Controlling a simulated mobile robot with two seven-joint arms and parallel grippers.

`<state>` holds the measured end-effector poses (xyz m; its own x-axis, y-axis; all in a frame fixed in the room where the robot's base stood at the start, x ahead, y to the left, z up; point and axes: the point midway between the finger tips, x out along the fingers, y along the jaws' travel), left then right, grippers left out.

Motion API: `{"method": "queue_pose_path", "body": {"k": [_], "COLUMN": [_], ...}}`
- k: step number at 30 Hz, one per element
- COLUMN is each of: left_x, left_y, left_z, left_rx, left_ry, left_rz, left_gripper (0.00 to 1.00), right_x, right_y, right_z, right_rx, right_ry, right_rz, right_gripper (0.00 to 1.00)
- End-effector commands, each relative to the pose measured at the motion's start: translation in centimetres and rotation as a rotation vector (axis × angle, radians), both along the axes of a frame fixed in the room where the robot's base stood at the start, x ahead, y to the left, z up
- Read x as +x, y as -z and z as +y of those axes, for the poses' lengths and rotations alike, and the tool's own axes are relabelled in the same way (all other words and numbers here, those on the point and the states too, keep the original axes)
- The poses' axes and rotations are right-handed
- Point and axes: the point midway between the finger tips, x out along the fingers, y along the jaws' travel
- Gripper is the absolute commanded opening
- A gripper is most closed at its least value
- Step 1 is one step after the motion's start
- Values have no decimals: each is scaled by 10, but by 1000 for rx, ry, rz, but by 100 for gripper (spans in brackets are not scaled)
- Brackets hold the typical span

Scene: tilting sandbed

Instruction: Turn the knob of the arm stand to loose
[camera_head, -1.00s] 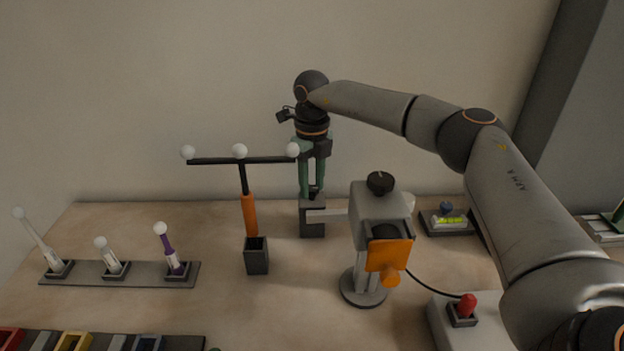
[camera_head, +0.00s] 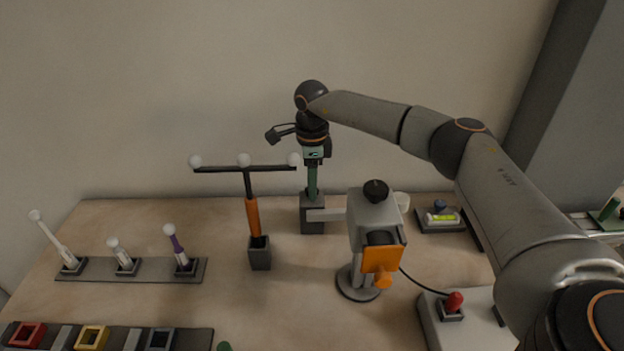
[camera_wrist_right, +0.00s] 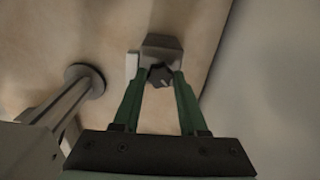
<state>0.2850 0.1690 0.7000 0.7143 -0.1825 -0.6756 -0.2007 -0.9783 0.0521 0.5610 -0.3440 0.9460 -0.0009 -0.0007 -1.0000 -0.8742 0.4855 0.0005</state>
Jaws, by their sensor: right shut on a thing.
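A grey block (camera_head: 313,221) stands at the back of the table, with a pale bar (camera_head: 328,214) running from its side toward a grey box-shaped device. In the right wrist view the block (camera_wrist_right: 163,48) carries a dark knob (camera_wrist_right: 160,76) with a light pointer line. My right gripper (camera_head: 312,190) points straight down over the block. Its green fingers are shut on the knob, one on each side, as the right wrist view (camera_wrist_right: 161,78) shows. In the head view the knob is hidden by the fingers. My left gripper is not in view.
The grey device (camera_head: 372,222), with a black top knob (camera_head: 376,190) and orange plate (camera_head: 381,259), stands close right of the block. An orange-handled bar with white balls (camera_head: 252,218) stands close left. A red button (camera_head: 454,302) is at the front right.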

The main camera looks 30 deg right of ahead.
Motion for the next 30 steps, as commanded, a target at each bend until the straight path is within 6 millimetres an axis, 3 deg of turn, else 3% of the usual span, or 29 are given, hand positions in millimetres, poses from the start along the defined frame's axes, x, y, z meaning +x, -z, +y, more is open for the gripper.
{"method": "queue_pose_path", "body": {"k": [18, 30], "left_x": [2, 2], "left_y": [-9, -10], "left_z": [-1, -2], "left_rx": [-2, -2], "left_ry": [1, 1], "left_rz": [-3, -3], "left_gripper": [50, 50], "right_x": [1, 1], "right_y": [-1, -1], "right_z": [1, 2], "right_rx": [2, 3], "right_ry": [-551, -732], "right_rz": [-5, -5], "right_gripper": [0, 0]}}
